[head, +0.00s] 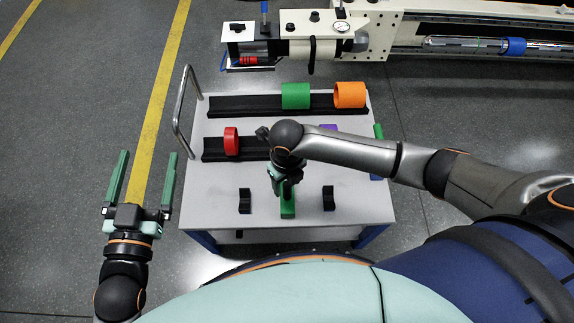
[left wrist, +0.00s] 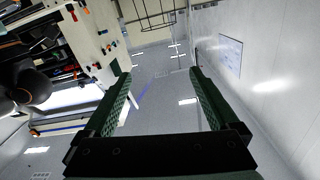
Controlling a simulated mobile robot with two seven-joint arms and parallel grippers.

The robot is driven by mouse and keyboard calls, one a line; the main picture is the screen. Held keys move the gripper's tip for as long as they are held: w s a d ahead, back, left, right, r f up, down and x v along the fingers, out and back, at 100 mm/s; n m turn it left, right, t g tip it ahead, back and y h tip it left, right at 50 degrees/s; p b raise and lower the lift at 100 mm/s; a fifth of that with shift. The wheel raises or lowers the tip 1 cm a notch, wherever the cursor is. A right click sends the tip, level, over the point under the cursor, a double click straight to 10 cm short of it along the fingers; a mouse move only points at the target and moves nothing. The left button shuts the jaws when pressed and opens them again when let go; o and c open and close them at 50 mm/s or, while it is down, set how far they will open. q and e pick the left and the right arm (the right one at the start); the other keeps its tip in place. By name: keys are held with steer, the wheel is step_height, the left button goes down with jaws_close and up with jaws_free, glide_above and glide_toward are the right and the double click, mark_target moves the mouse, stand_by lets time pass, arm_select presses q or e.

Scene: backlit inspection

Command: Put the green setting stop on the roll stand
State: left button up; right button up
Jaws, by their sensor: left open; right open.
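A green ring-shaped piece (head: 296,95), which looks like the green setting stop, lies in the rear black rail of the cart. Two small black supports (head: 244,200) stand apart near the cart's front, the other at the right (head: 328,198); they may be the roll stand. My right gripper (head: 287,195) points down between them, open. A green shape shows at its tips; I cannot tell whether it is its fingers or a separate piece. My left gripper (head: 143,182) is open and empty, left of the cart; its fingers also show in the left wrist view (left wrist: 160,98).
An orange ring (head: 349,95) lies right of the green one. A red ring (head: 231,140) sits in the front rail (head: 255,148); a purple piece (head: 328,127) is partly hidden by my right arm. A metal handle (head: 181,110) rises at the cart's left. A cream-coloured machine (head: 380,30) stands behind.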

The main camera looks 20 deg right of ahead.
step_height(320, 180, up, 5)
steer(key=shift+f+p, duration=0.15)
steer(key=shift+p, duration=0.6)
step_height(320, 180, up, 6)
steer(key=shift+f+p, duration=0.2)
steer(key=shift+p, duration=0.65)
steer(key=s+a+f+m+t+y, duration=0.25)
steer(key=a+m+y, duration=0.5)
steer(key=m, duration=0.75)
arm_select(q)
steer(key=s+f+n+g+y, duration=0.1)
steer(key=s+f+g, duration=0.3)
steer(key=f, duration=0.4)
steer(key=s+f+n+g+y, duration=0.1)
steer(key=s+f+g, duration=0.3)
steer(key=f, duration=0.4)
steer(key=shift+f, duration=0.35)
arm_select(e)
steer(key=s+d+f+m+t+h, duration=0.1)
steer(key=d+m, duration=0.4)
steer(key=m, duration=0.6)
steer(key=s+d+f+m+t+h, duration=0.1)
steer(key=s+d+m+t+h, duration=0.2)
steer(key=m, duration=0.8)
steer(key=d+t, duration=0.2)
steer(key=d, duration=0.1)
steer(key=shift+s+d, duration=0.2)
steer(key=shift+s, duration=0.1)
steer(key=shift+t, duration=0.25)
